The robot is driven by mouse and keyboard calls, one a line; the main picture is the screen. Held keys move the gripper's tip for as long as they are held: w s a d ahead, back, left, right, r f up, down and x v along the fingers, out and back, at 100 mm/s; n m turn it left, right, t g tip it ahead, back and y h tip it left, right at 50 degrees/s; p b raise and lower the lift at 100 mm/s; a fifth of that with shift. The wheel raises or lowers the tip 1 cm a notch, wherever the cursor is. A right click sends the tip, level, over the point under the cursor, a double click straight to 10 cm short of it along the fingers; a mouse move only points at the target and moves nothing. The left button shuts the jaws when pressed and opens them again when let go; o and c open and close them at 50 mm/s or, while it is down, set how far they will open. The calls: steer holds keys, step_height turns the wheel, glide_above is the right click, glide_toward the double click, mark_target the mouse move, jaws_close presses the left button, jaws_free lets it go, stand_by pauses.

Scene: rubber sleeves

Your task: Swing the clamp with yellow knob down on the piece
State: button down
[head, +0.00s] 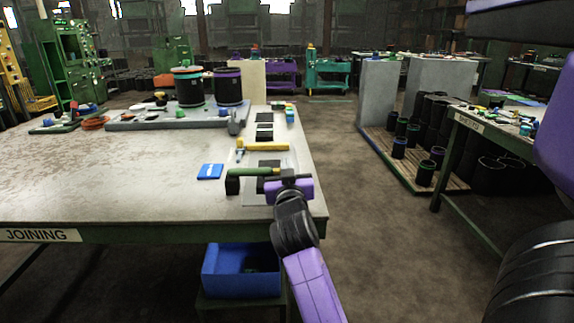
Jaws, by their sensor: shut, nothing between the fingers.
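A yellow clamp-like bar (264,146) lies across the right part of the joining table (130,185), with a small upright part at its left end. I cannot make out its knob clearly. Nearer me, a green bar (252,172) with a dark block at its left end crosses a pale plate with dark pads. My gripper (284,182), with purple and black parts, is at the right end of the green bar, nearer me than the yellow bar. It is shut and appears empty. Its fingertips are small and partly hidden, and I cannot tell whether they touch the green bar.
A blue flat item (210,171) lies left of the green bar. A grey board (165,117) with two dark cylinders stands behind. A blue bin (241,270) is below the table's front edge. Open floor lies to the right.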

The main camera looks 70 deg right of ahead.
steer(key=r+p, duration=0.1)
steer(key=r, duration=0.1)
steer(key=d+r+p, duration=0.1)
steer(key=r+p, duration=0.1)
steer(key=shift+w, duration=0.15)
steer(key=b+v, duration=0.1)
steer(key=v, duration=0.9)
steer(key=shift+w, duration=0.1)
